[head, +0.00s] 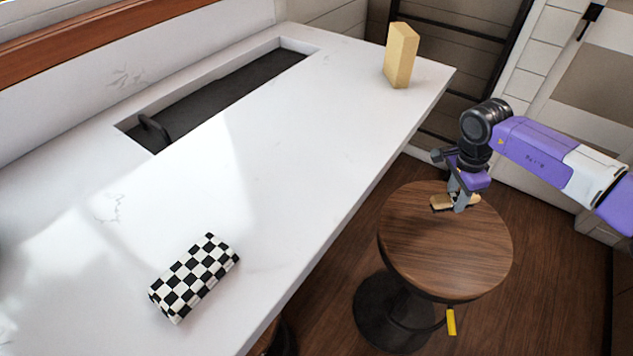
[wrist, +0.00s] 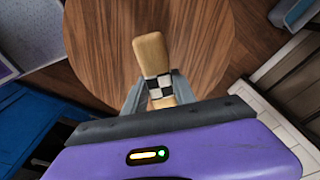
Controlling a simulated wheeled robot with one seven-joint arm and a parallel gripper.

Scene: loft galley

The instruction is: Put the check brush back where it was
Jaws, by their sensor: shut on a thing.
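The check brush (wrist: 150,55) is a pale wooden piece with a black-and-white checked band, seen in the wrist view. My gripper (wrist: 158,92) is shut on it around the checked band. In the head view, the brush (head: 439,203) shows as a small tan piece in my gripper (head: 459,202), over the far part of the round wooden stool seat (head: 440,250). I cannot tell whether it touches the seat. The fingers hide part of the brush.
A black-and-white checked block (head: 195,278) lies on the white counter (head: 270,180) at its near end. A pale yellow block (head: 401,55) stands upright near the counter's far corner. A dark sink (head: 220,95) is set into the counter. A yellow piece (head: 451,322) shows below the seat.

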